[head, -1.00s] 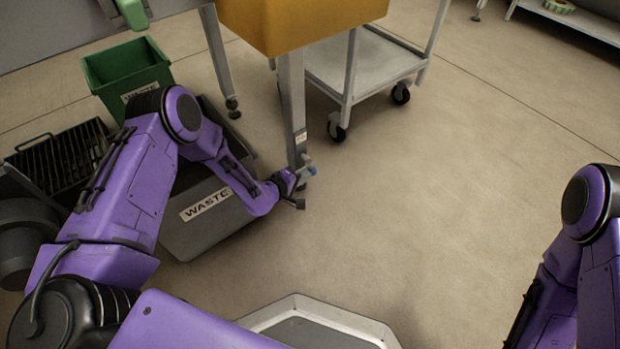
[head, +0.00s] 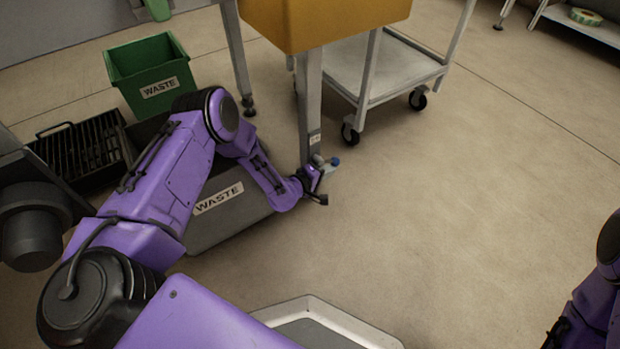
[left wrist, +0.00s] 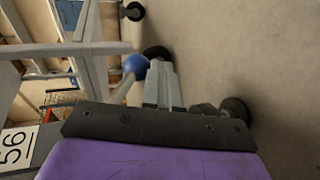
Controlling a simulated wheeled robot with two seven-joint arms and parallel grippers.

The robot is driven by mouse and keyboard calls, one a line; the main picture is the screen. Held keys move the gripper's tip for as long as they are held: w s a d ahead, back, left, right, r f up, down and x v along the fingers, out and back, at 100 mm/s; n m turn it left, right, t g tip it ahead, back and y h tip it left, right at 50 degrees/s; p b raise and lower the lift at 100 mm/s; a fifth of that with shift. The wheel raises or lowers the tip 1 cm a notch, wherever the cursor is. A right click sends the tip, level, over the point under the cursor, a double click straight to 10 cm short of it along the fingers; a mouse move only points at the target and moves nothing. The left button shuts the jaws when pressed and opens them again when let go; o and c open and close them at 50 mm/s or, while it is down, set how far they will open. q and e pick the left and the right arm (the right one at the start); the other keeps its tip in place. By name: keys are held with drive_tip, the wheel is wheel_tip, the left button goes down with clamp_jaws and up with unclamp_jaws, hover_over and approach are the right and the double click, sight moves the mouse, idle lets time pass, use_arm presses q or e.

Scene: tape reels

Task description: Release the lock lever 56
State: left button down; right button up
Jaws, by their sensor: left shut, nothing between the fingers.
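The lock lever is a thin grey rod with a blue ball knob (head: 336,161), low beside a grey metal leg (head: 311,110) under a yellow housing. In the left wrist view the blue knob (left wrist: 136,65) and its rod (left wrist: 121,91) show just left of my fingers. A plate marked 56 (left wrist: 15,148) is at the lower left there. My left gripper (head: 327,170) is right at the lever; its fingers (left wrist: 160,68) are shut with nothing between them. Whether they touch the knob or rod I cannot tell. My right gripper is out of view.
A grey waste bin (head: 228,216) stands below my left forearm, with a green waste bin (head: 150,75) behind it. A wheeled cart (head: 345,68) stands behind the leg. The yellow housing (head: 325,22) hangs above. The floor to the right is open.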

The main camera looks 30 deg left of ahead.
use_arm(q)
drive_tip(key=shift+w+d+r, duration=0.1)
drive_tip(key=shift+w+r, duration=0.1)
drive_tip(key=shift+w, duration=0.05)
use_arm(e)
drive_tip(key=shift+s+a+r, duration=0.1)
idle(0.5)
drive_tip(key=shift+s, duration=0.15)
use_arm(q)
drive_tip(key=s+a+f+p, duration=0.1)
drive_tip(key=s+f, duration=0.1)
drive_tip(key=s, duration=0.1)
drive_tip(key=s+a+f+p, duration=0.1)
drive_tip(key=s+f, duration=0.1)
drive_tip(key=s, duration=0.2)
drive_tip(key=s+a+f, duration=0.1)
drive_tip(key=s, duration=0.3)
drive_tip(key=shift+s+a+f+p, duration=0.2)
drive_tip(key=shift+a+f+p, duration=0.15)
drive_tip(key=shift+f+p, duration=0.05)
drive_tip(key=shift+s+a+f, duration=0.15)
drive_tip(key=shift+s+f, duration=0.05)
drive_tip(key=shift+s, duration=0.1)
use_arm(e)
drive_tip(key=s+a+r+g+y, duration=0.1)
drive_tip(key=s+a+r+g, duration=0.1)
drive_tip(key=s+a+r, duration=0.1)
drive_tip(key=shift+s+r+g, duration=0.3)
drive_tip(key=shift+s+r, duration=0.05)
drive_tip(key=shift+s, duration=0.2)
